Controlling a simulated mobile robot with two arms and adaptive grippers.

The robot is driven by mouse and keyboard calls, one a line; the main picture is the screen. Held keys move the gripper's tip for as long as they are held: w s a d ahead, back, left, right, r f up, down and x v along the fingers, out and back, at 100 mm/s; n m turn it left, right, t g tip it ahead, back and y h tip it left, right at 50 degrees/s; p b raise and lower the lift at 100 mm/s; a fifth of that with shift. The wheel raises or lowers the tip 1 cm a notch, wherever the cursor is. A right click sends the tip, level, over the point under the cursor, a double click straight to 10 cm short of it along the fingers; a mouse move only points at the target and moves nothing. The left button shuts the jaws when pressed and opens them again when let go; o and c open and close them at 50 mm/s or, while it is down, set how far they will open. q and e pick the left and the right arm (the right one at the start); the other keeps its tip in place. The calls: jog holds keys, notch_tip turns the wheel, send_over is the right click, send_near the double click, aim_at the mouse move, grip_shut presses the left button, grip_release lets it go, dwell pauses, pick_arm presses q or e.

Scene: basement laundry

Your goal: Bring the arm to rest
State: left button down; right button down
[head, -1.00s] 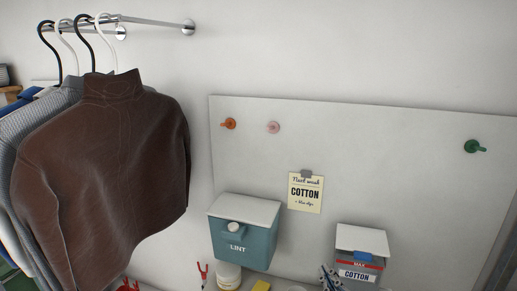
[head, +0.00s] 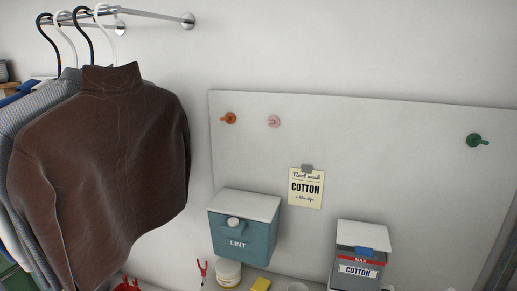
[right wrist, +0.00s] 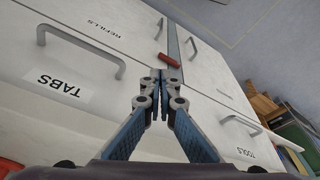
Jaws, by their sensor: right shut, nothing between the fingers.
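My right gripper (right wrist: 160,76) shows in the right wrist view with its two blue-sided fingers together at the tips, shut and empty. It points at white cabinet fronts, and a small red piece (right wrist: 168,61) shows just beyond the tips at the seam between panels. I cannot tell whether the tips touch it. Neither gripper is clearly visible in the head view. My left gripper is not in view.
White fronts labelled TABS (right wrist: 63,84) and TOOLS (right wrist: 245,153) have grey handles. In the head view a brown garment (head: 105,170) hangs at left. A teal LINT box (head: 243,238) and COTTON box (head: 360,255) stand before a pegboard (head: 400,130). Small items crowd the bottom edge.

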jog(key=s+d+f+g+b, duration=0.1)
jog(key=s+f+b, duration=0.3)
jog(key=f, duration=1.3)
jog(key=s+f+g+b, duration=0.15)
jog(key=s+f, duration=0.55)
jog(key=f, duration=1)
jog(key=s+d+f+b, duration=0.2)
jog(key=s+f, duration=0.6)
jog(key=s, duration=0.1)
jog(key=shift+s+d, duration=0.15)
jog(key=shift+s, duration=0.15)
